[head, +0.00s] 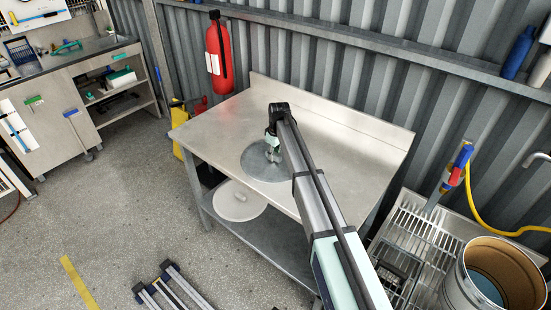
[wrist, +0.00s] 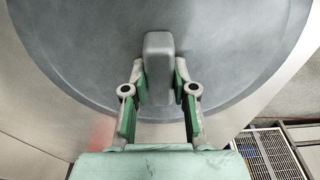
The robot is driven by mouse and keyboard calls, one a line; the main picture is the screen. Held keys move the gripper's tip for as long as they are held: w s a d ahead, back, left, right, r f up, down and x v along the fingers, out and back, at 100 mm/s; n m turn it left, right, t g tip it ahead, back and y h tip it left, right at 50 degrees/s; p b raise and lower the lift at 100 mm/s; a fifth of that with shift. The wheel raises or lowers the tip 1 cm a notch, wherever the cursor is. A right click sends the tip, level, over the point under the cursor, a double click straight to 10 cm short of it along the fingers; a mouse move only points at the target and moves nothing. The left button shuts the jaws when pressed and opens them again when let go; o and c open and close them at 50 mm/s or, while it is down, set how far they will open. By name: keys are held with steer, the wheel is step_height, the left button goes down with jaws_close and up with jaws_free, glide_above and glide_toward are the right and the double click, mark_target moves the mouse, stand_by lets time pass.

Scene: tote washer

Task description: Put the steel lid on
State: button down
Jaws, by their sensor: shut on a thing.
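My gripper (head: 271,150) is shut on this handle, with one green-padded finger on each side in the wrist view (wrist: 160,82). My arm hides part of the lid in the head view. An open round steel container (head: 455,283) stands at the lower right, with something bluish inside.
A pale round lid (head: 238,204) lies on the table's lower shelf (head: 268,241). The steel table (head: 225,122) has a raised back edge and is otherwise clear. A slatted rack (head: 405,245) with a yellow hose (head: 480,205) is at the right. A red extinguisher (head: 219,60) hangs behind.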

steer(key=shift+r, duration=0.1)
steer(key=shift+r+p, duration=0.7)
steer(key=shift+r, duration=1.2)
